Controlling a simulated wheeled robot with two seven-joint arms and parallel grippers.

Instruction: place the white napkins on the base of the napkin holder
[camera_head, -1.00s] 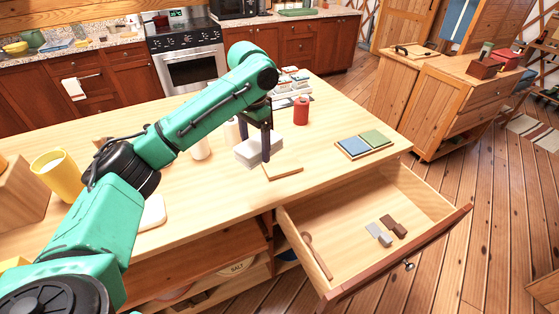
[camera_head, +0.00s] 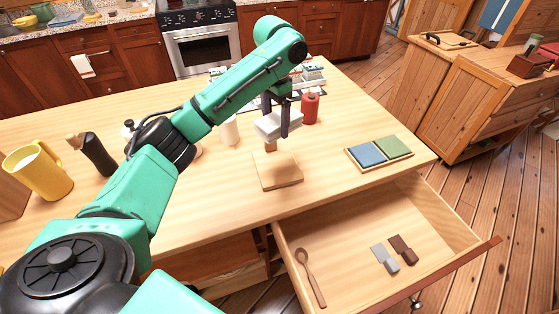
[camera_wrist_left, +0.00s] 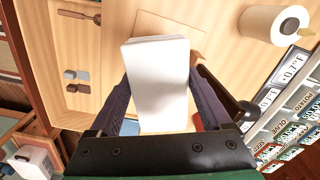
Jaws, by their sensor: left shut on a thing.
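The white napkins (camera_head: 275,126) are a thick stack held by my left gripper (camera_head: 277,113), one dark finger on each side. In the left wrist view the stack (camera_wrist_left: 158,75) sits between the fingers (camera_wrist_left: 163,98). The napkin holder's base (camera_head: 279,175) is a square wooden board lying flat on the table, with a short wooden piece standing at its far edge. The stack appears raised above the table near the base's far side, apart from it. In the left wrist view the stack covers part of the base (camera_wrist_left: 192,36). My right gripper is not in view.
A red cylinder (camera_head: 310,108) and a white roll (camera_head: 230,131) stand nearby. A tray with blue and green tiles (camera_head: 380,152) lies right. Labelled packets (camera_wrist_left: 290,105) are at the back. An open drawer (camera_head: 355,235) juts out in front, holding a wooden spoon (camera_head: 310,276).

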